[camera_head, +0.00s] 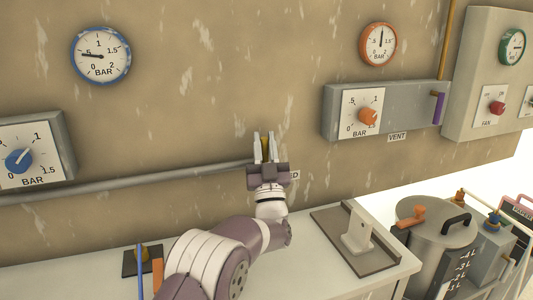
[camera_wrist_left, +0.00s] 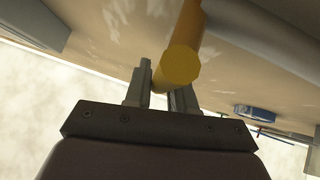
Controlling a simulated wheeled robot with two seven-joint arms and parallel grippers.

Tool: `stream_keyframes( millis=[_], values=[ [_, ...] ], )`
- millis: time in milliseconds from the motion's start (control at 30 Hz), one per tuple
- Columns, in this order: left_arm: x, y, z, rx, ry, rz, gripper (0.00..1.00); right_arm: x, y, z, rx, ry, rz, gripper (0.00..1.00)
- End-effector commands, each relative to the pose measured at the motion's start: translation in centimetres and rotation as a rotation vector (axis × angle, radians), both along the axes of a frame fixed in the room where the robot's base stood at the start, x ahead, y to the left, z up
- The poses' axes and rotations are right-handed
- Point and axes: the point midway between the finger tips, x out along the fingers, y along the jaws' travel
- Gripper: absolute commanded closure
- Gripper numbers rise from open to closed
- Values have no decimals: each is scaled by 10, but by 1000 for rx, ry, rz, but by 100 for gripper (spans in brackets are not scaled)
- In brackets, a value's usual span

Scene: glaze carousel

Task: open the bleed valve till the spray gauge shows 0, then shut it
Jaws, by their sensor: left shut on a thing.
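My left gripper (camera_head: 265,148) is at the wall at mid-picture, its fingers shut on a yellow valve handle (camera_head: 265,143). In the left wrist view the yellow handle (camera_wrist_left: 179,66) sits between the two fingers (camera_wrist_left: 160,88). A label (camera_head: 294,175) by the gripper is partly covered; only its last letters, "ED", show. A blue-rimmed gauge (camera_head: 100,55) on the left has its needle near .5 bar. An orange-rimmed gauge (camera_head: 378,44) has its needle pointing up, near 1. No gauge shows a readable "spray" label. My right gripper is not in view.
A grey pipe (camera_head: 130,182) runs along the wall to the valve. A blue knob (camera_head: 18,160) is at left. A box with an orange knob (camera_head: 368,117) and purple lever (camera_head: 438,108) is at right. A metal pot (camera_head: 437,235) stands at lower right.

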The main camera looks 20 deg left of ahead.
Motion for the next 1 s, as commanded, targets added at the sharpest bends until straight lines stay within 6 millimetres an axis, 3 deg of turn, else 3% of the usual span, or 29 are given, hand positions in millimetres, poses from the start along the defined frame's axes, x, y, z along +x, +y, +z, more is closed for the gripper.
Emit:
stream_keyframes(
  millis=[467,500,567,867,1000],
  values=[
    [0,1,-2,-12,-5,0,100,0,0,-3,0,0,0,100],
    [0,1,-2,-12,-5,0,73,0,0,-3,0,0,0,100],
    [0,1,-2,-12,-5,0,55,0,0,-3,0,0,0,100],
    [-2,0,-2,-11,-7,0,55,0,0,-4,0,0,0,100],
    [-15,-6,-19,-10,-4,-1,55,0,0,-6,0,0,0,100]
  ],
)
